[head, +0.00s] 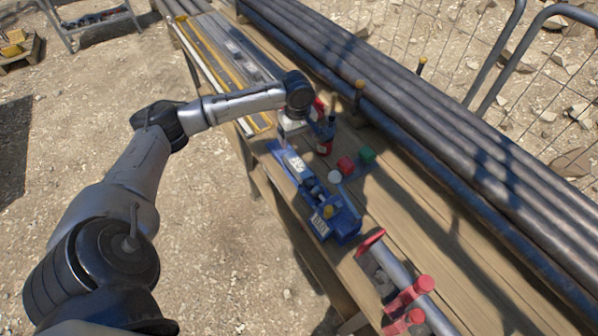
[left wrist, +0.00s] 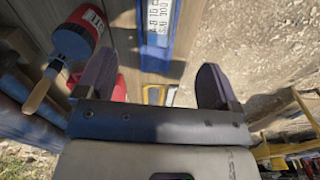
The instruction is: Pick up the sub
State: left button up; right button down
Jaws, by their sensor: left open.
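No object is plainly marked as the sub, and I cannot tell which one it is. A long blue piece (head: 308,178) with a white label lies along the bench, with a blue block (head: 342,222) at its near end. My left gripper (head: 308,122) is low over the bench at the far end of the blue piece, partly hidden by its own wrist. In the left wrist view my left gripper (left wrist: 157,64) is open, with nothing held between its fingers. A blue labelled strip (left wrist: 158,28) lies ahead between the fingertips. My right gripper is not in view.
A red can (left wrist: 80,32) and a wooden-handled tool (left wrist: 40,90) are close left of the fingers. Red (head: 345,165) and green (head: 367,155) blocks sit right of the blue piece. A red-handled clamp (head: 405,295) lies nearer. Long pipes (head: 420,110) line the right side.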

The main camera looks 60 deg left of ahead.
pick_arm(q)
jog(key=n+b, duration=0.1)
jog(key=b, duration=0.1)
send_over(299, 165)
jog(key=f, duration=0.7)
jog(key=shift+s+d+f, duration=0.25)
jog(key=shift+s, duration=0.1)
jog(key=shift+f, duration=0.65)
jog(key=shift+w+a+f+b, duration=0.15)
jog(key=shift+f+b, duration=0.4)
jog(key=shift+f, duration=0.65)
jog(key=shift+w+f+b, duration=0.15)
jog(key=shift+f+b, duration=0.4)
jog(key=shift+f, duration=0.85)
jog(key=shift+c, duration=0.4)
